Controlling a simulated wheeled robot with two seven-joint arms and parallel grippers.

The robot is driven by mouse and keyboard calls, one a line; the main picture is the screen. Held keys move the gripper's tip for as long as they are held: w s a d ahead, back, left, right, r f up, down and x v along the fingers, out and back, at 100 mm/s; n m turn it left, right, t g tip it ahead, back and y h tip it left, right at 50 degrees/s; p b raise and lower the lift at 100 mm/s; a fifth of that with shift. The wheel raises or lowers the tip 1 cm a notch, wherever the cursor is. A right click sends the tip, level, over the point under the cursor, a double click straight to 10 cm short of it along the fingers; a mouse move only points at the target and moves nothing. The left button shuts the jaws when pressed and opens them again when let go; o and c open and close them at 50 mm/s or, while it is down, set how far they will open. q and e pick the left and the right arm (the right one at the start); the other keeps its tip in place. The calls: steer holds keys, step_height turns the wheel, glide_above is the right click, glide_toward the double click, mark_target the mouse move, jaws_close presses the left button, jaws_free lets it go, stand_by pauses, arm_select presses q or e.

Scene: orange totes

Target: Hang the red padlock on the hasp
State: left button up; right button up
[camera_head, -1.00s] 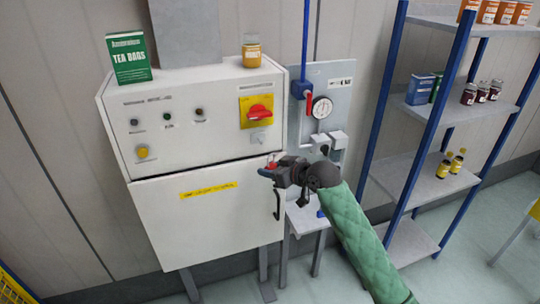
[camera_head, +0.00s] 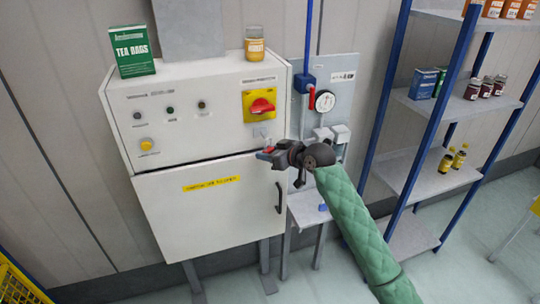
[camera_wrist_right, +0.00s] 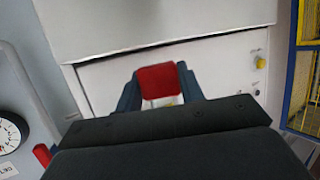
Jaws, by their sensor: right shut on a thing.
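My right gripper (camera_head: 264,154) is in front of the white cabinet, near the seam between its upper panel and lower door. In the right wrist view its two fingers (camera_wrist_right: 160,92) are shut on the red padlock (camera_wrist_right: 157,80), whose red body shows between them. In the head view only a small red bit of the padlock (camera_head: 269,148) shows above the fingers. The hasp (camera_head: 261,133) appears to be the small grey plate below the red rotary switch (camera_head: 262,106) on its yellow plate; its details are too small to tell. The padlock looks just below it. My left gripper is not in view.
A small side table (camera_head: 307,212) stands below my right arm. Blue-framed shelves (camera_head: 440,180) hold jars and bottles.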

steer(key=w, duration=0.1)
steer(key=w+a, duration=0.1)
steer(key=w, duration=0.2)
steer(key=shift+w+a+f, duration=0.1)
steer(key=shift+a+f, duration=0.1)
steer(key=shift+f, duration=0.2)
steer(key=shift+b, duration=0.35)
steer(key=shift+f, duration=0.2)
stand_by(0.6)
